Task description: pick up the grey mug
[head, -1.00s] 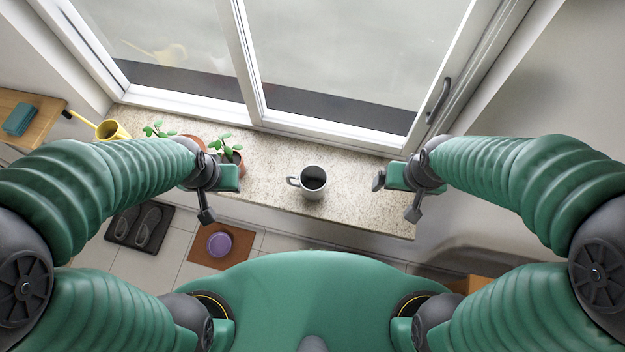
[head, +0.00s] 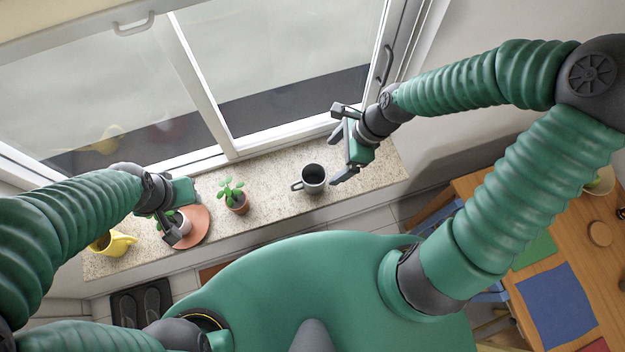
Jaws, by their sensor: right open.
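The grey mug (head: 313,189) stands upright on the speckled windowsill counter in the head view, its dark inside showing and its handle to the left. My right gripper (head: 337,143) is open and empty, just above and right of the mug in the picture. Its lower finger is close to the mug's right side; I cannot tell whether they touch. My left gripper (head: 178,215) is over the left part of the sill, in front of a potted plant; its jaw opening is not clear.
A small potted plant (head: 236,200) stands left of the mug on the counter (head: 272,180). A terracotta saucer (head: 199,232) and a yellow watering can (head: 116,244) are farther left. The window is behind. A wooden table (head: 588,262) stands at right.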

